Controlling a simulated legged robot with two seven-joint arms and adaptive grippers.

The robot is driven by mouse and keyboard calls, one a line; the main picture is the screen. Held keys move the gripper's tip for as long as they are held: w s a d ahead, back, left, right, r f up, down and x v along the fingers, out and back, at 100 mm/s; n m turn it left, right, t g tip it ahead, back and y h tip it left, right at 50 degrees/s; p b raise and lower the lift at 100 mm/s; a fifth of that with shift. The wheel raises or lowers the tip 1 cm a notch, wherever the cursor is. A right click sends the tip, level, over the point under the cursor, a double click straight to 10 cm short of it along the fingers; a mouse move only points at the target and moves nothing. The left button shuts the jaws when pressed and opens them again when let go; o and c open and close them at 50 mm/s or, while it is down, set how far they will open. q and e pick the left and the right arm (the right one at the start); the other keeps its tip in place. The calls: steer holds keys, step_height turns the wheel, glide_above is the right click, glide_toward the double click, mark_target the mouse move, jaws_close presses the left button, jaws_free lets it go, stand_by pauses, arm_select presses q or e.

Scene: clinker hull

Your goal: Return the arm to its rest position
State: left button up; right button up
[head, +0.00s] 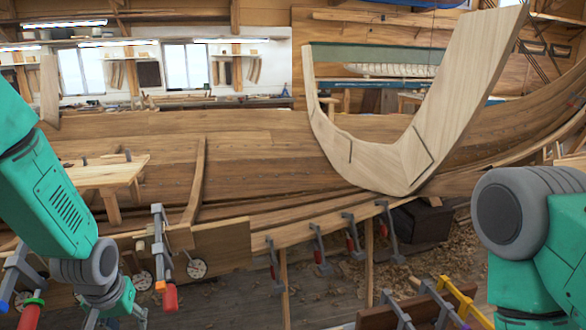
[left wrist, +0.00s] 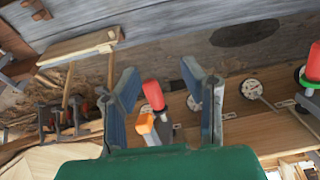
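My left arm (head: 48,190) comes in from the left in the head view and bends down at a grey joint. My left gripper (head: 138,316) is small and partly cut off at the bottom edge there. In the left wrist view its two fingers (left wrist: 160,72) stand wide apart with nothing held between them. A clamp's red handle (left wrist: 153,95) and orange tip (left wrist: 146,128) show in the gap beyond the fingers; I cannot tell how far off they are. My right arm (head: 520,215) shows at the right edge, but its gripper is out of view.
A wooden hull (head: 260,150) with a curved pale stem frame (head: 400,165) fills the middle. Several red-handled clamps (head: 352,240) hang along its lower plank. A clamp (head: 160,255) stands right of my left gripper. A clamp rack (head: 435,305) stands low at right.

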arm_select(q)
steer(key=s+d+f+m+g+b, duration=0.1)
steer(key=s+f+b, duration=0.1)
steer(key=s+f, duration=0.5)
steer(key=s+d+f+b, duration=0.2)
steer(key=s+f, duration=0.4)
steer(key=f, duration=0.4)
steer(key=s+d+f+m+b, duration=0.1)
steer(key=s+f, duration=0.3)
steer(key=s, duration=0.4)
steer(key=s+d+f+m+g+b, duration=0.1)
steer(key=s+f+b, duration=0.2)
steer(key=s, duration=0.5)
steer(key=shift+s+d+f+h+b, duration=0.2)
steer(key=shift+s+f+h+b, duration=0.15)
steer(key=shift+f, duration=0.45)
steer(key=shift+w, duration=0.15)
